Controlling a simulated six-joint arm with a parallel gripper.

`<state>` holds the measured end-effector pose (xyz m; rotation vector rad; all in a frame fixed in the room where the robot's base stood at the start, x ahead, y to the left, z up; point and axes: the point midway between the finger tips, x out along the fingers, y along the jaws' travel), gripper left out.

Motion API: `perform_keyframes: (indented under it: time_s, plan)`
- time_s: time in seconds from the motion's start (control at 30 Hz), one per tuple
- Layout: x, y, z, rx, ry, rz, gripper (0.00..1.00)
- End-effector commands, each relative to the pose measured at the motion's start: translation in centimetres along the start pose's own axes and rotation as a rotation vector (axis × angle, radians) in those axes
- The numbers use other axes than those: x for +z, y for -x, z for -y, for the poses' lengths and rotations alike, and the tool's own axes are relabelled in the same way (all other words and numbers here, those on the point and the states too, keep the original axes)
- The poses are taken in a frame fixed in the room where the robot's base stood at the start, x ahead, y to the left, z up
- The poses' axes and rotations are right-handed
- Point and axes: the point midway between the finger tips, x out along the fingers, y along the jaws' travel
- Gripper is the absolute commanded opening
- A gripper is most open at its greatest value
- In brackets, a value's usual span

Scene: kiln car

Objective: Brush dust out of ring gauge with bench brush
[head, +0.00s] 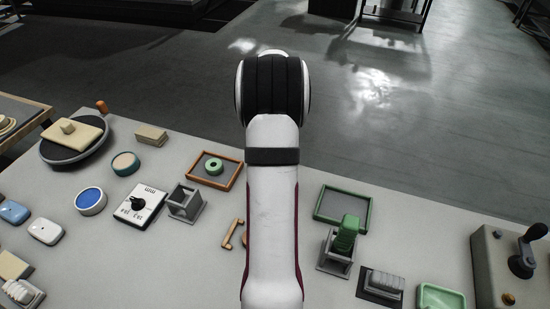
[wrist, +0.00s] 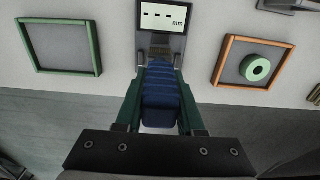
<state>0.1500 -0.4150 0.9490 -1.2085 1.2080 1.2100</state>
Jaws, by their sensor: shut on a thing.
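The ring gauge, a green ring (head: 213,166), lies flat in the orange-rimmed tray (head: 234,179), left of my arm in the head view. In the wrist view the green ring (wrist: 257,68) sits in the same tray (wrist: 219,62) at the right. My gripper (wrist: 160,85) is shut on the ridged blue handle of the bench brush (wrist: 160,98). Brown bristles (wrist: 160,52) show beyond the fingertips. The brush is apart from the ring gauge. Dust in the ring is too small to make out. In the head view my arm hides the gripper and brush.
A display marked mm (wrist: 163,17) lies just past the bristles in the wrist view. An empty green-rimmed tray (head: 316,206) is right of my arm. A grey stand (head: 186,203) and a dial box (head: 141,204) stand left. A control box (head: 497,270) is far right.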

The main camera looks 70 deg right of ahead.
Motion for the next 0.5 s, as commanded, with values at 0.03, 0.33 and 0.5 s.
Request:
perform_keyframes:
  time_s: [0.03,0.33,0.5]
  plan:
    - [0.0,0.0,0.0,0.0,0.0,-0.001,0.0]
    - [-1.3,0.0,0.0,0.0,0.0,-0.001,0.0]
    - [-1.3,0.0,0.0,0.001,0.001,-0.001,0.0]
